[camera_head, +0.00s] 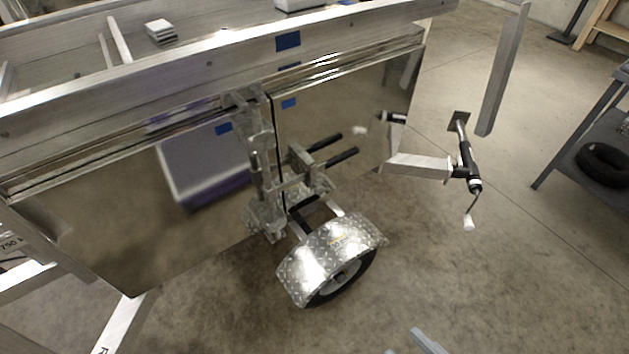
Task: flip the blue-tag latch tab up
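Blue tags show on the trailer: a large one (288,41) on the upper rail, one (288,104) on the polished panel right of the central upright, and one (223,128) left of it. Reflections make it hard to tell which tags are real. The metal upright assembly (265,150) carries two black-gripped handles (328,150) that stick out to the right. I cannot make out a separate latch tab or its position.
A wheel under a diamond-plate fender (330,255) stands below the upright. A black-and-silver fitting (465,155) sits on an arm at right. A grey shelf (590,140) holds a tyre (606,165). Pale bars (428,342) enter at the bottom edge. The floor between is clear.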

